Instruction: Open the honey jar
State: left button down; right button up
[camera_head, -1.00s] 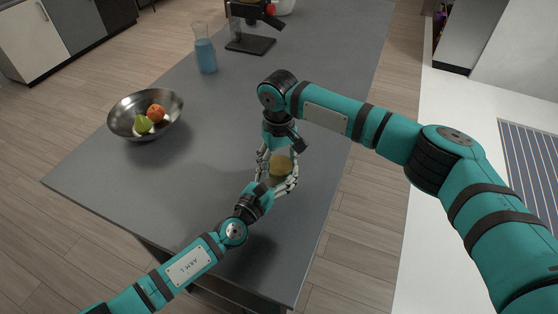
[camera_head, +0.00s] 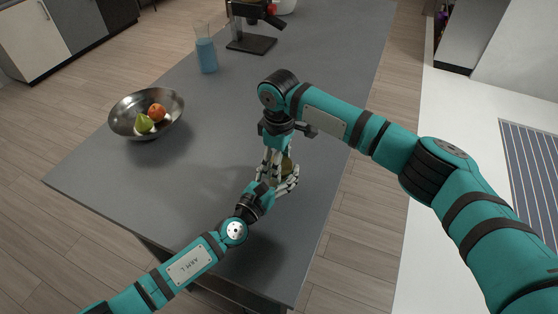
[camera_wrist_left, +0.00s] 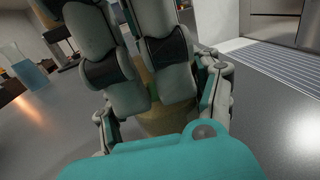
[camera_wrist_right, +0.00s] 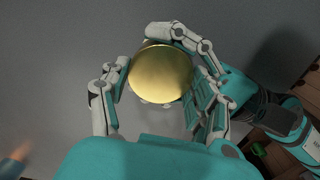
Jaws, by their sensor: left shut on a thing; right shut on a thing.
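The honey jar (camera_wrist_left: 165,119) stands on the grey counter, mostly hidden by fingers. Its round gold lid (camera_wrist_right: 160,72) faces up in the right wrist view, and a sliver of the jar (camera_head: 287,164) shows in the head view. My left gripper (camera_head: 277,184) is shut on the jar from the near side, with its fingers around the body. My right gripper (camera_head: 274,166) reaches down from above and is shut on the jar at the lid. Whether the lid has turned or lifted cannot be told.
A metal bowl (camera_head: 117,121) with a green pear and an orange fruit is at the left. A beaker of blue liquid (camera_head: 206,55) and a black appliance (camera_head: 250,43) stand farther back. The counter (camera_head: 195,185) left of the jar is clear; its right edge is close.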

jog(key=o, duration=1.2)
jog(key=shift+w+d, duration=0.2)
jog(key=shift+d, duration=0.05)
jog(key=shift+c, duration=0.2)
jog(key=shift+o, duration=0.5)
jog(key=shift+s, duration=0.1)
jog(key=shift+a, duration=0.1)
